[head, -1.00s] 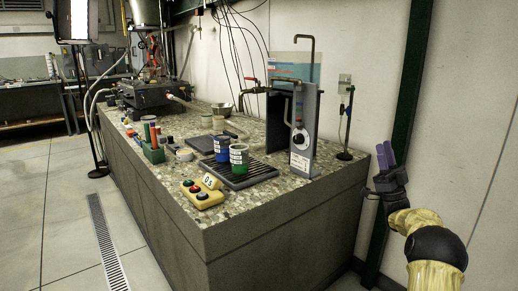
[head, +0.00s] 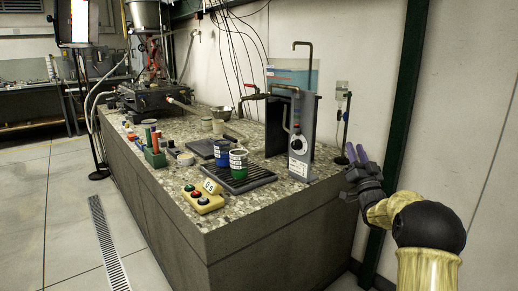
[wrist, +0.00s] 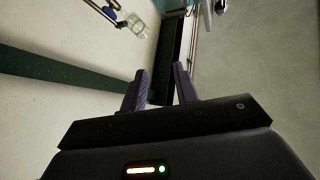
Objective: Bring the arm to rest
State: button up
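My gripper (head: 356,154) is at the right of the head view, just beyond the right edge of the stone-topped counter (head: 262,207). Its two purple fingers point up and to the left, in front of the pale wall. In the wrist view the fingers (wrist: 157,85) stand apart with a gap between them and nothing in the gap. My gripper touches nothing that I can see.
A stand with a clear bottle (head: 342,90) is close to my gripper, also in the wrist view (wrist: 137,25). A dark green post (head: 398,120) rises behind my arm. Blue (head: 222,154) and green (head: 239,163) cups, a button box (head: 203,197) and a tap panel (head: 301,125) occupy the counter.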

jog(key=s+a+f+g+h+p, duration=0.3)
jog(key=s+a+f+g+p, duration=0.2)
jog(key=s+a+f+g, duration=0.65)
jog(key=s+a+f+n+g+p, duration=0.1)
jog(key=s+f+g, duration=0.25)
jog(key=s, duration=0.65)
jog(key=s+a+f+n+g+p, duration=0.15)
jog(key=s+g, duration=0.25)
jog(key=s, duration=0.6)
jog(key=s+a+f+g+p, duration=0.1)
jog(key=s+f+g, duration=0.25)
jog(key=s, duration=0.65)
jog(key=w+p+v, duration=0.3)
jog(key=p+v, duration=0.9)
jog(key=w+r+p+v, duration=0.1)
jog(key=w+p+v, duration=0.2)
jog(key=p+v, duration=1)
jog(key=w+r+p+v, duration=0.1)
jog(key=w+p+v, duration=0.1)
jog(key=p+v, duration=1)
jog(key=shift+w+r, duration=0.4)
jog(key=shift+w, duration=0.15)
